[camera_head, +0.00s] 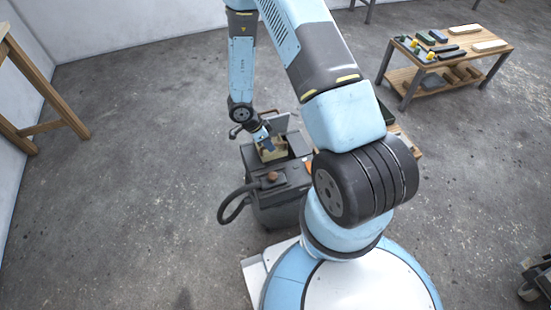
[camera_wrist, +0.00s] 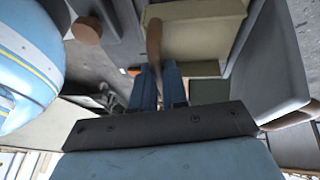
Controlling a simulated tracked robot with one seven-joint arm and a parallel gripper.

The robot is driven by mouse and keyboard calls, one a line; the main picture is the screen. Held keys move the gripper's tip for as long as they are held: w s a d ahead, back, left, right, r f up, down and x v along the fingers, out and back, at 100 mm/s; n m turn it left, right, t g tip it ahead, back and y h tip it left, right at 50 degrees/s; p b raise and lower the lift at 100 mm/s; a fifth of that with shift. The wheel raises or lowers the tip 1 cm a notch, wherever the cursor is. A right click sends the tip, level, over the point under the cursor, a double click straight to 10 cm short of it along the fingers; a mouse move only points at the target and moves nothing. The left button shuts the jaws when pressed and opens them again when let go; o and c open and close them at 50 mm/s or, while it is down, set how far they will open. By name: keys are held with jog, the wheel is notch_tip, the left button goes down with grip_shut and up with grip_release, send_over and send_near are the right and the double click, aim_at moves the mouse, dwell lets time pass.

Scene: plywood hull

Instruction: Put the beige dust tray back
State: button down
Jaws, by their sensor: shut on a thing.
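The beige dust tray (camera_head: 272,155) is at the top of a dark grey machine (camera_head: 283,208) with a hose, near the middle of the head view. In the wrist view the beige tray (camera_wrist: 205,30) fills the top centre, with a brown handle (camera_wrist: 155,45) at its near side. My gripper (camera_head: 265,141) is above the machine at the tray. In the wrist view my gripper (camera_wrist: 158,78) is shut on the brown handle between its two blue fingers. I cannot tell how deep the tray sits in the machine or whether it touches the walls.
A brown knob (camera_head: 271,176) tops the machine, and a black hose (camera_head: 232,207) loops off its left. A grey panel (camera_wrist: 268,60) stands close right of the tray in the wrist view. A wooden workbench (camera_head: 450,62) with tools is at upper right.

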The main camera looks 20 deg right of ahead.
aim_at(275, 152)
jog(key=d, duration=0.3)
jog(key=shift+w+d, duration=0.15)
jog(key=shift+w, duration=0.25)
notch_tip(275, 152, down, 7)
jog(key=shift+r, duration=0.1)
jog(key=shift+f, duration=2.65)
jog(key=c, duration=1.4)
grip_release()
jog(key=v, duration=1.2)
